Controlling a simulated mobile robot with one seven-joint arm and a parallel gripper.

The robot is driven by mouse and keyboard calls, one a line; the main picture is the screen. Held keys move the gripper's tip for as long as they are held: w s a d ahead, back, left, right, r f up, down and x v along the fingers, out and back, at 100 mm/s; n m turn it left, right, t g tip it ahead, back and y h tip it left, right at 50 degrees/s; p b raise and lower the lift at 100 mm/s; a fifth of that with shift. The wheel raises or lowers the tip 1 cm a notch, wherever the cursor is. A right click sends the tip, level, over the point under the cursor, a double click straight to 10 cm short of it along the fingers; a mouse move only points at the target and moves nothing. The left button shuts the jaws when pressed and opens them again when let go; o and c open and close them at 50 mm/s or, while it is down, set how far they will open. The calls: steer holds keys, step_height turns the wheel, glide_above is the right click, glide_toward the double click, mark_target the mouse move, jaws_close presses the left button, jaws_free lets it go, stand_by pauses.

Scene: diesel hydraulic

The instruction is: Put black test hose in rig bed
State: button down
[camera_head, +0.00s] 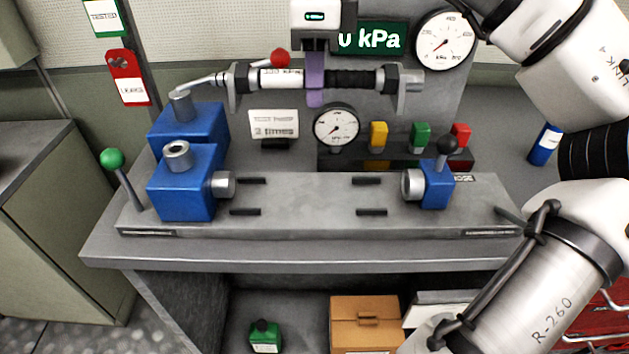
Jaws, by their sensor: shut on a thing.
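The black test hose (350,79) is a straight piece with a ribbed black section, a white label section and grey metal fittings at both ends. The rig bed (305,205) is a grey slab with short black slots. A blue block with a metal nozzle (185,190) stands at its left and a smaller blue clamp (438,185) at its right. The bed between them is empty.
A pressure gauge (336,125), a "2 times" card (274,124) and yellow, green and red blocks (420,135) stand behind the bed. A green-knobbed lever (113,160) rises at left. A red-knobbed lever (280,58) is close to the hose. My arm fills the right side.

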mark_target(315, 198)
step_height(315, 198, down, 18)
steer(key=shift+r, duration=0.15)
stand_by(0.3)
steer(key=c, duration=1.3)
jaws_free()
step_height(315, 198, up, 12)
